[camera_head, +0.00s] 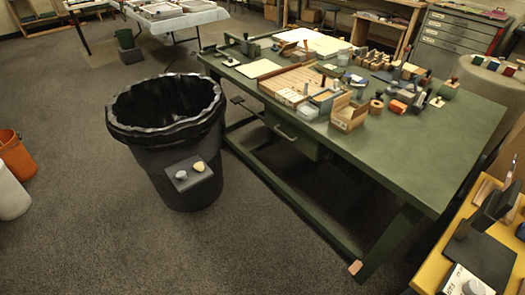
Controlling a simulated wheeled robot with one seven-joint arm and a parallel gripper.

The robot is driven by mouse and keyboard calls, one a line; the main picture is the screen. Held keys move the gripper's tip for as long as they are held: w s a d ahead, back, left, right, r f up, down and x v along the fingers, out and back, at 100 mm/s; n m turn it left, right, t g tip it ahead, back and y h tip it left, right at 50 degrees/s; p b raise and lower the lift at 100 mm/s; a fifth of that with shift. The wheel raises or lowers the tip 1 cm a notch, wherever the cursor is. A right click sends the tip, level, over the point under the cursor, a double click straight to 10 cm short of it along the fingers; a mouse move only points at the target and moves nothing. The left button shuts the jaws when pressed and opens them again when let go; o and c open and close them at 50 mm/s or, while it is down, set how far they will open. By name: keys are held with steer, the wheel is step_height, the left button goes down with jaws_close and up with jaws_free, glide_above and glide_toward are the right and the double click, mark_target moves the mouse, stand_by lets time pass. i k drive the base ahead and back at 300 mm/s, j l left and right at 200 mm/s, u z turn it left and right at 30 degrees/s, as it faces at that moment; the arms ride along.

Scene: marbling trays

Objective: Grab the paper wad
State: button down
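I cannot tell for certain which thing is the paper wad. Two small lumps sit on a dark grey block at the front of the black bin: a pale grey-white lump (181,175) and a cream-yellow lump (199,166) to its right. Another small whitish rounded lump (473,288) shows at the bottom right, on a pale box at the yellow table. All are too small to make out creases. My gripper is not in view.
The black lined bin (165,148) stands left of a green workbench (420,170) crowded with wooden blocks, boxes and stamps. A yellow table (437,268) holds dark boards at lower right. An orange bucket (15,155) stands far left. The grey carpet in front is clear.

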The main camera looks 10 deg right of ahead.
mark_target(199, 166)
steer(key=i+j+u, duration=0.15)
steer(key=u, duration=0.3)
steer(key=i+u, duration=0.2)
steer(key=i, duration=0.6)
steer(key=i+l+u, duration=0.1)
steer(key=i+u, duration=0.15)
steer(key=i, duration=0.55)
